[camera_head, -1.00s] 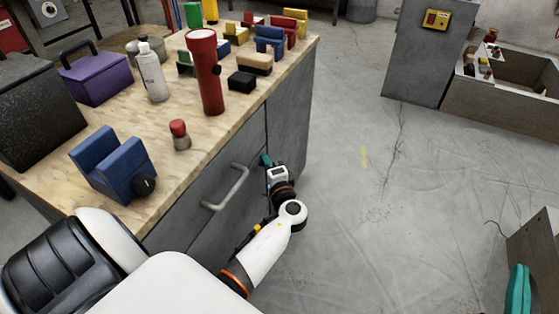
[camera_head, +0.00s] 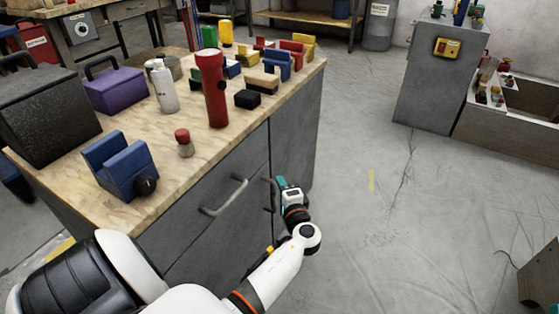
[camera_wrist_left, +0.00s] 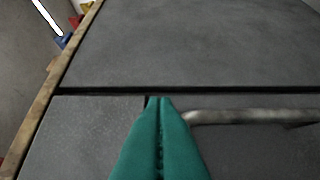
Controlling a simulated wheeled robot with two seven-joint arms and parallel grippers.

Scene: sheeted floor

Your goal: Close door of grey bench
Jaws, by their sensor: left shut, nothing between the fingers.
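The grey bench (camera_head: 305,125) has a wooden top and grey front doors. The doors look flush or nearly so; a narrow dark gap (camera_wrist_left: 230,91) shows between panels in the left wrist view. My left gripper (camera_head: 283,184) is shut and empty beside the second handle. Its teal fingertips (camera_wrist_left: 160,105) are close to the front, beside a handle bar (camera_wrist_left: 250,116); contact cannot be told. A teal sliver at the lower right edge may be my right gripper (camera_head: 555,308).
On the bench top stand a red flashlight (camera_head: 212,90), a white bottle (camera_head: 164,88), a blue vise-like block (camera_head: 120,165), a purple toolbox (camera_head: 113,90) and a black case (camera_head: 45,110). A grey cabinet (camera_head: 440,85) stands at the back right. The floor right of the bench is mostly clear.

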